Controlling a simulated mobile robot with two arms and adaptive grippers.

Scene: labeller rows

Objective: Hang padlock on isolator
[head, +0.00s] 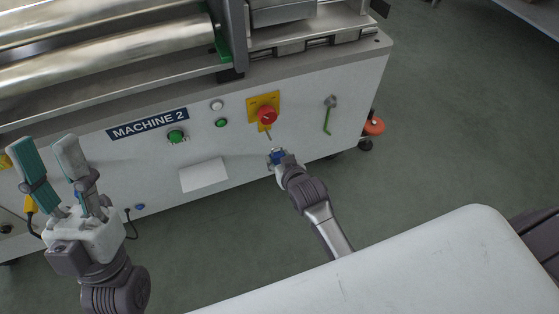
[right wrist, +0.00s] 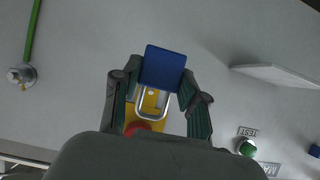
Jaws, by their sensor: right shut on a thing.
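The isolator is a red knob (head: 267,115) on a yellow plate (head: 254,103) on the machine front, with a small tab below the knob. My right gripper (head: 276,157) is shut on a blue padlock (head: 279,156) just below the isolator. In the right wrist view, the padlock's blue body (right wrist: 163,67) is between my right fingers (right wrist: 155,85), and its steel shackle points toward the yellow plate and red knob (right wrist: 137,129). The shackle overlaps the plate in that view; I cannot tell whether they touch. My left gripper (head: 45,150) is open and empty at the left.
The MACHINE 2 label (head: 147,124), a green button (head: 176,136) and a white ledge or sheet (head: 203,175) are left of the isolator. A green-handled lever (head: 328,115) is to its right. A white surface (head: 400,270) fills the foreground. Floor shows between it and the machine.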

